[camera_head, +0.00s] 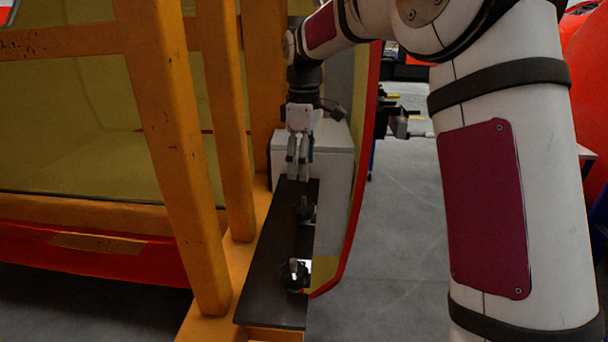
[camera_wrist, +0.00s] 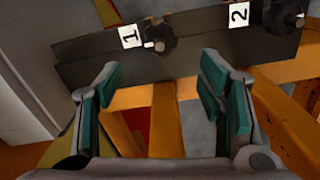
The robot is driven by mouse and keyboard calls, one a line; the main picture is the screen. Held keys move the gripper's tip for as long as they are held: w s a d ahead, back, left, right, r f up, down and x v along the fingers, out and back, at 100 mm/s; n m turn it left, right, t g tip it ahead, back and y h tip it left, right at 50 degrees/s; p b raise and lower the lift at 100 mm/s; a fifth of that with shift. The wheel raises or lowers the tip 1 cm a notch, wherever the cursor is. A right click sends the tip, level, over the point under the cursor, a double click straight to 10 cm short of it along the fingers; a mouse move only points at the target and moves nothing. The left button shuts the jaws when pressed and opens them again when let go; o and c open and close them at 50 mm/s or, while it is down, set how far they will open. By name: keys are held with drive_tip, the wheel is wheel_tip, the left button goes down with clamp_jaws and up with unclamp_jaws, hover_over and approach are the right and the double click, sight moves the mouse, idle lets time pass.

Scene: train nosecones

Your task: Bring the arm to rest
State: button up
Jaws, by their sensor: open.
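My gripper (camera_head: 298,170) hangs pointing down at the far end of a dark plate, with the arm reaching in from the upper right. In the wrist view my gripper (camera_wrist: 160,85) is open, its two teal-padded fingers wide apart with nothing between them. The dark plate (camera_head: 268,262) carries two black knobs. The far knob (camera_head: 305,209) and the near knob (camera_head: 294,275) stand apart from my fingers. In the wrist view the knob by label 1 (camera_wrist: 160,38) lies beyond the fingertips, and the knob by label 2 (camera_wrist: 283,15) is at the upper right.
Orange frame posts (camera_head: 178,150) stand close on the left of the plate. A white box (camera_head: 335,158) stands behind my gripper. A red-edged curved panel (camera_head: 366,150) rises right of the plate. Grey floor (camera_head: 400,235) is open further right.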

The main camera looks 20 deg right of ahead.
drive_tip(key=shift+r, duration=0.15)
drive_tip(key=s+r+m+t, duration=0.1)
drive_tip(key=s+r+m, duration=0.25)
drive_tip(key=s, duration=0.45)
drive_tip(key=s+r+m+t, duration=0.15)
drive_tip(key=s+r, duration=0.25)
drive_tip(key=s, duration=0.4)
drive_tip(key=s+f+m+t, duration=0.1)
drive_tip(key=s+f+m, duration=0.1)
drive_tip(key=s, duration=0.7)
drive_tip(key=s+f+m+t, duration=0.1)
drive_tip(key=s+f+m, duration=0.2)
drive_tip(key=s, duration=0.6)
drive_tip(key=shift+d+f+m, duration=0.15)
drive_tip(key=shift+d+m, duration=0.05)
drive_tip(key=shift+m, duration=0.4)
